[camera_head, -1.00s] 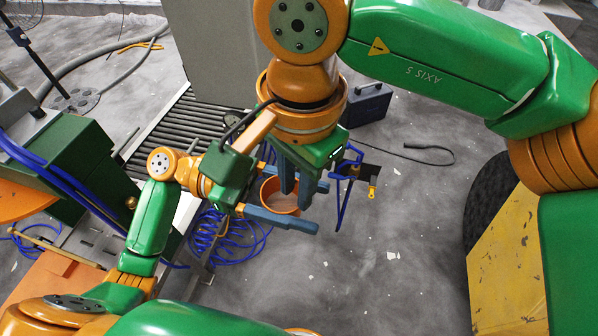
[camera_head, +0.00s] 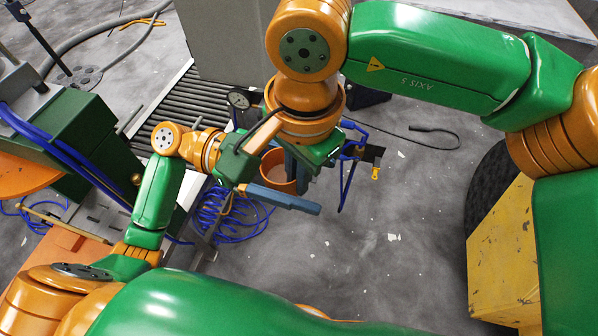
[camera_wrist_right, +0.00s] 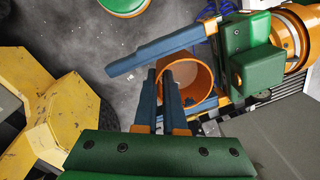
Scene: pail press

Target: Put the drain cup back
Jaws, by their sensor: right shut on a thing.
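The orange cup (camera_head: 276,165), which I take for the drain cup, is open at the top with a pale inside. It also shows in the right wrist view (camera_wrist_right: 190,72). My right gripper (camera_head: 297,178) is shut on its wall; in the right wrist view its two fingers (camera_wrist_right: 166,80) reach the rim. My left gripper (camera_head: 270,185) comes in from the left at the cup. One long blue-grey finger (camera_wrist_right: 160,50) passes close along the cup's side, and a part of the other shows beyond the cup. It looks open; contact with the cup cannot be told.
A round gauge (camera_head: 238,98) stands behind the left wrist, by a roller conveyor (camera_head: 190,110). Coiled blue hose (camera_head: 228,215) lies below. A blue frame with a yellow-tipped part (camera_head: 375,172) is right of the cup. A worn yellow block (camera_head: 505,255) stands right. The floor between is open.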

